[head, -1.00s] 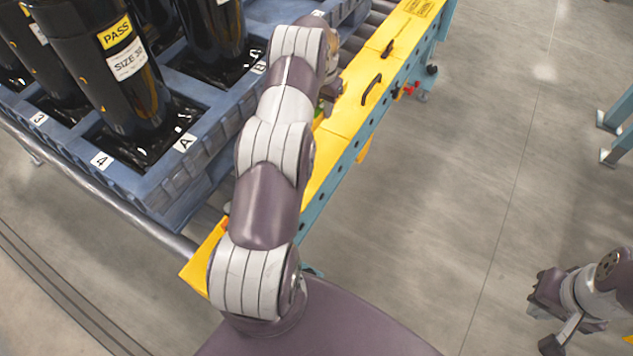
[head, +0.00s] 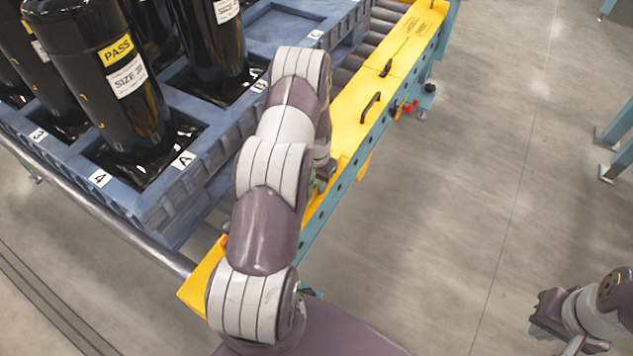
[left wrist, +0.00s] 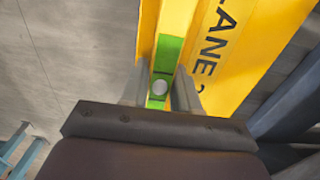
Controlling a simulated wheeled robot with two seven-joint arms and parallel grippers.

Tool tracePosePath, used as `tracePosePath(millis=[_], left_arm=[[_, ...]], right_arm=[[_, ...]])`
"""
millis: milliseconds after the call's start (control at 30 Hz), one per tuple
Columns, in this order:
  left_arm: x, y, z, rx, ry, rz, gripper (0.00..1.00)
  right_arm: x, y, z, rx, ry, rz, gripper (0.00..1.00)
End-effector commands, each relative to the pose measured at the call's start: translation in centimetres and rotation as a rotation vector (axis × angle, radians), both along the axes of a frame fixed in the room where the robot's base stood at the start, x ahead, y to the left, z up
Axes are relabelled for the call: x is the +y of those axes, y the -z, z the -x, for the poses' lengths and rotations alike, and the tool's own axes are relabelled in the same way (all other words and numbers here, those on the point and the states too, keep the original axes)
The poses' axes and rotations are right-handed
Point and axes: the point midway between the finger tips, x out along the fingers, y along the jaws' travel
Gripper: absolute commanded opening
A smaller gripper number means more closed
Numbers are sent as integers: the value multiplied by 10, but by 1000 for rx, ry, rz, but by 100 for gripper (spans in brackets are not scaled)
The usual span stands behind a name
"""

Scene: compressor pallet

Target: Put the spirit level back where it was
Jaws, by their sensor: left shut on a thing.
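The spirit level (left wrist: 170,45), yellow with a green section and a pale round vial, shows in the left wrist view. My left gripper (left wrist: 160,88) is shut on it, one grey finger on each side. Behind it is the yellow rail top (left wrist: 232,50) with black "LANE" lettering; I cannot tell whether the level touches it. In the head view my left arm hides the level and most of the left gripper, which is over the yellow rail (head: 352,122). My right gripper (head: 550,325) is at the lower right above the floor; its jaws are unclear.
A blue pallet (head: 205,150) with black compressors (head: 105,70) stands left of the rail. The rail carries black handles (head: 371,107) and a red fitting (head: 410,106) on its right side. Teal stand legs (head: 612,150) are at the right. The floor between is clear.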

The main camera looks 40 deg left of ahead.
Motion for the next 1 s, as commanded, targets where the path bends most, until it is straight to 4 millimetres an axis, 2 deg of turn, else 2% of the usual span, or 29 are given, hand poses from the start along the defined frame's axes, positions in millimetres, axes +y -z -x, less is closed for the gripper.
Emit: tracePosePath(millis=[100, 133, 200, 467, 567, 900, 1000], left_arm=[[0, 2, 0, 0, 0, 0, 0], [0, 3, 0, 0, 0, 0, 33], [0, 2, 0, 0, 0, 0, 55], [0, 1, 0, 0, 0, 0, 55], [0, -7, 0, -1, 0, 0, 55], [0, -92, -1, -3, 0, -1, 55], [0, -109, -1, -2, 0, -1, 55]], right_arm=[[0, 2, 0, 0, 0, 0, 0], [0, 2, 0, 0, 0, 0, 0], [0, 1, 0, 0, 0, 0, 0], [0, 1, 0, 0, 0, 0, 0], [0, -2, 0, 0, 0, 0, 0], [0, -17, 0, 0, 0, 0, 0], [0, -19, 0, 0, 0, 0, 0]])
